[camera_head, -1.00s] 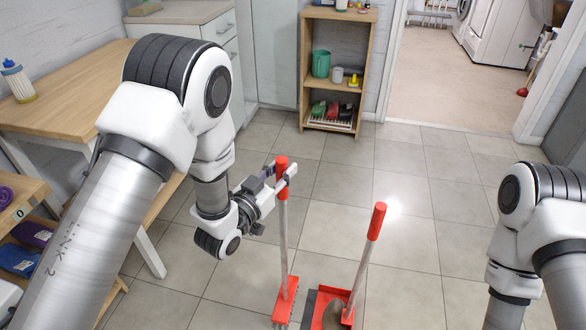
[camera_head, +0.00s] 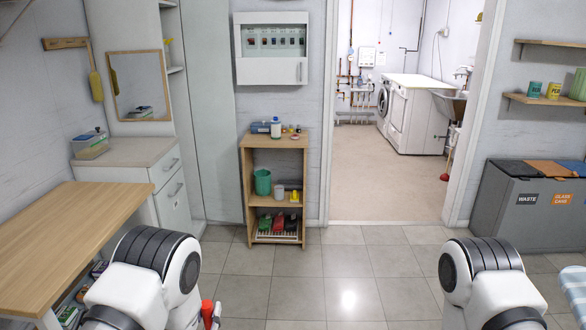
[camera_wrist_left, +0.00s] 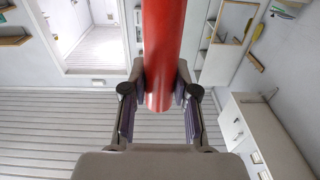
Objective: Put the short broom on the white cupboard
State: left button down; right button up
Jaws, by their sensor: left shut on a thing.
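The short broom shows in the head view only as a bit of its red handle (camera_head: 206,311) at the bottom edge; its brush end is out of view. In the left wrist view the red handle (camera_wrist_left: 164,45) stands between the fingers. My left gripper (camera_wrist_left: 158,92) is shut on this handle. The white cupboard (camera_head: 173,195), with drawers and a pale grey top (camera_head: 130,153), stands at the left in the head view, beyond my left arm. My right gripper is out of view; only my right arm shows.
A clear box (camera_head: 90,146) stands on the cupboard's left part; the rest of its top looks bare. A wooden table (camera_head: 70,225) lies in front of it. A wooden shelf (camera_head: 247,190) with several items stands right of it. The tiled floor ahead is clear.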

pick_arm(q)
jog(key=shift+a+r, duration=0.15)
jog(key=shift+a, duration=0.05)
jog(key=s, duration=0.1)
jog(key=s+r, duration=0.1)
jog(key=s, duration=0.1)
jog(key=s+r, duration=0.1)
jog(key=shift+s+r, duration=0.1)
jog(key=shift+s, duration=0.05)
jog(key=shift+a, duration=0.1)
dwell(0.7)
